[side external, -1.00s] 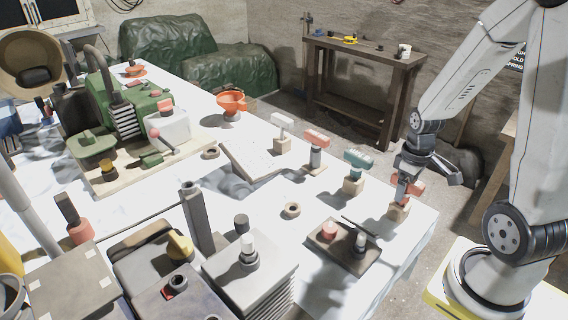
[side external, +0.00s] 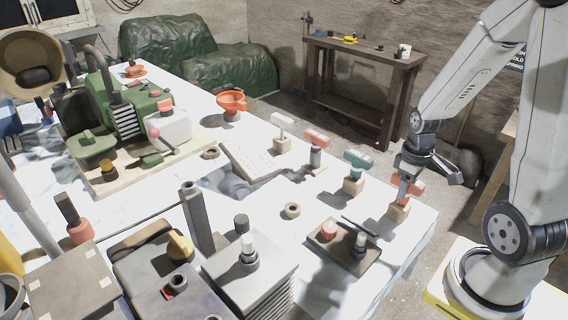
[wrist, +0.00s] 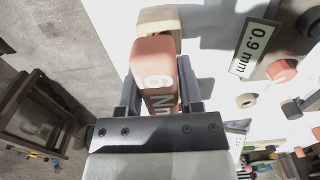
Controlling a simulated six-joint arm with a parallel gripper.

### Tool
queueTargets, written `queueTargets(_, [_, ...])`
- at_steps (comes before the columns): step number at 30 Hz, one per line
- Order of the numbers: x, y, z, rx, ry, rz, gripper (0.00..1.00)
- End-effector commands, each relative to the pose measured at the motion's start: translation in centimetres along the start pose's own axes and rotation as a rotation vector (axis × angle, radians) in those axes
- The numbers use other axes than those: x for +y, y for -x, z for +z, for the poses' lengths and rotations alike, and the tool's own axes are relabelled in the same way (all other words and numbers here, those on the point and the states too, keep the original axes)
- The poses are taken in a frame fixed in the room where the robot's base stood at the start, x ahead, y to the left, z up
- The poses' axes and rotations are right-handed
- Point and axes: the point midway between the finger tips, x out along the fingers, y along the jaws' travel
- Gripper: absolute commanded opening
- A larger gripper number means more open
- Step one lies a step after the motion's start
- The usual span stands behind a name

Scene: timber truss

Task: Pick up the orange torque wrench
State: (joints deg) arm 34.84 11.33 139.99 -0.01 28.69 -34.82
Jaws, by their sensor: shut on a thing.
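The orange torque wrench (wrist: 155,75), a salmon-orange block-shaped head with white "Nm" lettering, lies between the two fingers of my gripper (wrist: 160,98) in the wrist view. In the side view my gripper (side external: 406,184) is shut on it at the table's right corner. The wrench sits upright at a pale wooden block (side external: 399,211); I cannot tell whether it still touches the block. The fingers hide part of its head in the side view.
A teal tool (side external: 358,160), a red-orange tool (side external: 316,137) and a white tool (side external: 283,121) stand on similar blocks in a row to the left. A dark tray (side external: 340,255) lies in front. A label reading "0.9 mm" (wrist: 254,48) shows in the wrist view.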

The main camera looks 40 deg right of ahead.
Motion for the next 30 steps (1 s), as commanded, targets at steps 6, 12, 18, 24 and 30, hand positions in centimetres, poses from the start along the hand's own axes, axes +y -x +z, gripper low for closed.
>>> queueTargets(6, [0.1,0.9,-0.1,0.003,0.000,0.002,0.00])
queueTargets(12, [0.1,2.6,-0.1,0.004,0.000,0.003,0.00])
queueTargets(18, [0.1,5.1,-0.1,0.005,0.000,0.004,0.00])
queueTargets(24, [0.1,7.6,-0.1,0.005,0.000,0.003,0.00])
queueTargets(30, [0.0,9.4,-0.1,0.003,0.000,0.002,0.00])
